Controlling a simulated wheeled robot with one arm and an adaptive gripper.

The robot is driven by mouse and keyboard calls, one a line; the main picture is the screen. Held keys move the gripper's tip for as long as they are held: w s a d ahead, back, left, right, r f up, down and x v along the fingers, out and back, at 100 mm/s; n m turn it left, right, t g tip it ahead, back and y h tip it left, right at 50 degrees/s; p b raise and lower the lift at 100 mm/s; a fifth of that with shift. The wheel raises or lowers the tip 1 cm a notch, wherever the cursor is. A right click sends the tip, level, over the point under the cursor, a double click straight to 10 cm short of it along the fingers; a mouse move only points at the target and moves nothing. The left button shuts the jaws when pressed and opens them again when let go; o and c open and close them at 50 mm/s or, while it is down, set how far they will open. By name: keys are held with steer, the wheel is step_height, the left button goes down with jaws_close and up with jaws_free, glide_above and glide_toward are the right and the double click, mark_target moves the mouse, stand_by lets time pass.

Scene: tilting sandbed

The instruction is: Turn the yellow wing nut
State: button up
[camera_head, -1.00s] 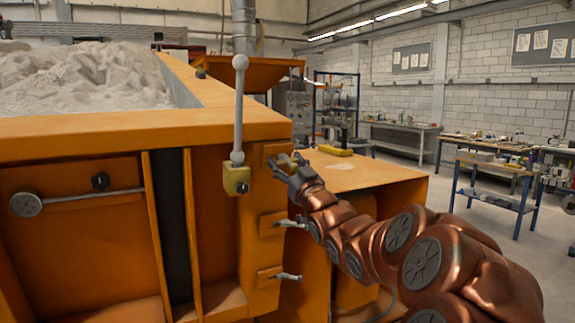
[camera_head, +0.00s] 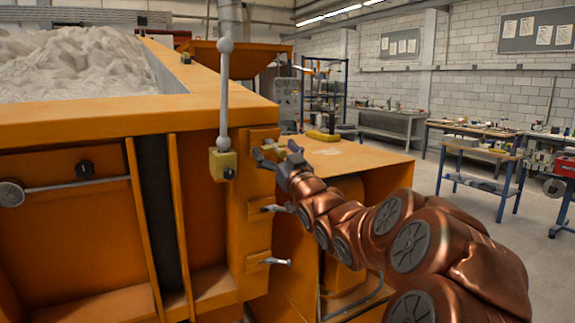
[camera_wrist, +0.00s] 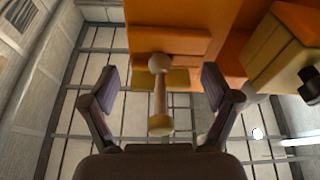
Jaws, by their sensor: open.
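The yellow wing nut (camera_wrist: 159,100) shows in the wrist view as a pale yellow bar with a rounded knob at each end. It lies lengthwise between the two fingers of my gripper (camera_wrist: 160,76), with a clear gap on each side. The fingers are open and touch nothing there. In the head view my gripper (camera_head: 276,151) is at the upper right edge of the orange sandbed (camera_head: 130,120), and it largely hides the wing nut.
Two grey wing nuts, an upper (camera_head: 275,208) and a lower (camera_head: 274,261), stick out below my gripper. A yellow block (camera_head: 222,164) with an upright grey lever (camera_head: 225,100) stands close to its left. An orange table (camera_head: 365,160) is at right.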

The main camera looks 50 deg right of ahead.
steer(key=v, duration=1.1)
stand_by(0.4)
steer(key=shift+s, duration=0.15)
stand_by(0.7)
